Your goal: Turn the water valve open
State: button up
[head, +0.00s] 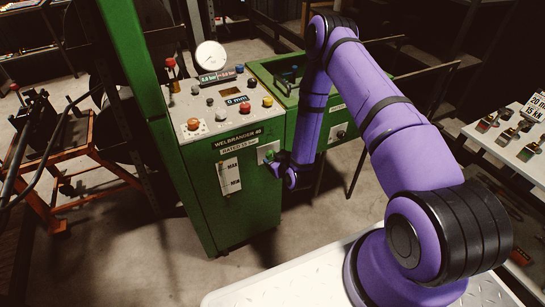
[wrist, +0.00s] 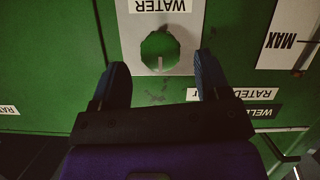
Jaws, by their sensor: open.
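The water valve is a green eight-sided knob (wrist: 160,48) on a white plate (wrist: 133,22) labelled WATER, which appears upside down in the wrist view. A short pale mark shows on the knob's lower part in that view. My gripper (wrist: 161,62) is open, with one blue-grey finger on each side of the knob and a visible gap to each. I cannot tell how deep the fingertips reach. In the head view, my gripper (head: 272,160) is at the green machine's front, by the small white plate (head: 263,150), and partly hides the valve.
The green machine (head: 240,212) has a sloped panel with coloured buttons, a lever and a round gauge (head: 210,55). A MAX/MIN label (head: 230,175) is left of the valve. A table (head: 515,150) with small metal parts is at right.

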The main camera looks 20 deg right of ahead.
aim_at(272, 155)
jog(key=shift+x, duration=1.6)
jog(key=c, duration=0.9)
